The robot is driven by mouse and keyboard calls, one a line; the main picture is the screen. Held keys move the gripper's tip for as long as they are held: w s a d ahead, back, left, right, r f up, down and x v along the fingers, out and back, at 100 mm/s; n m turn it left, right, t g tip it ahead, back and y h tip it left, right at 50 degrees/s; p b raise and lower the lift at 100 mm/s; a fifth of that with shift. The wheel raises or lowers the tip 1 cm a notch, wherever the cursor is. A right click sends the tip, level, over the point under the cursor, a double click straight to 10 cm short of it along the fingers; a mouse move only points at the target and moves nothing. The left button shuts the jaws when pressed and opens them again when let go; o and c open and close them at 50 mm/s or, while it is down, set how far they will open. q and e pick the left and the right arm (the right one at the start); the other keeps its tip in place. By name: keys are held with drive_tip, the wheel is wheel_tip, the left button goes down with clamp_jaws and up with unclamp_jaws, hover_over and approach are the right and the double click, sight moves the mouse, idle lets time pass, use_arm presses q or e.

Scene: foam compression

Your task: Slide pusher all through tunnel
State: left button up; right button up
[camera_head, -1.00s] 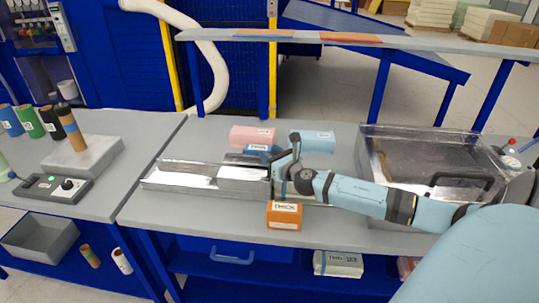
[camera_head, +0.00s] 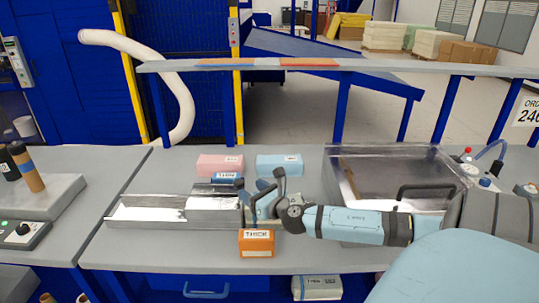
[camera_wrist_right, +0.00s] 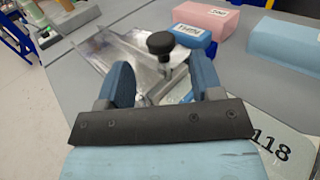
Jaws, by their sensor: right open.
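A long metal channel (camera_head: 140,212) lies on the table, with a raised covered section, the tunnel (camera_head: 213,203), near its right part. My right gripper (camera_head: 262,197) is at the right end of this tunnel, and its fingers are apart. In the wrist view a black knob (camera_wrist_right: 160,43) on a metal piece shows in the gap between the open fingers (camera_wrist_right: 161,78); it looks like the pusher's handle. I see no contact with it, and the depth between them is hard to tell. In the head view the gripper hides the pusher. My left gripper is not in view.
An orange box (camera_head: 256,243) stands in front of the channel's right end. Pink (camera_head: 220,164), light blue (camera_head: 279,164) and darker blue (camera_wrist_right: 192,35) blocks lie behind it. A clear-lidded metal box (camera_head: 388,172) stands at the right. The table left of the channel is free.

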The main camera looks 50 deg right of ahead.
drive_tip(key=s, duration=0.7)
drive_tip(key=shift+a+b, duration=0.3)
drive_tip(key=shift+b, duration=0.1)
drive_tip(key=shift+s, duration=0.1)
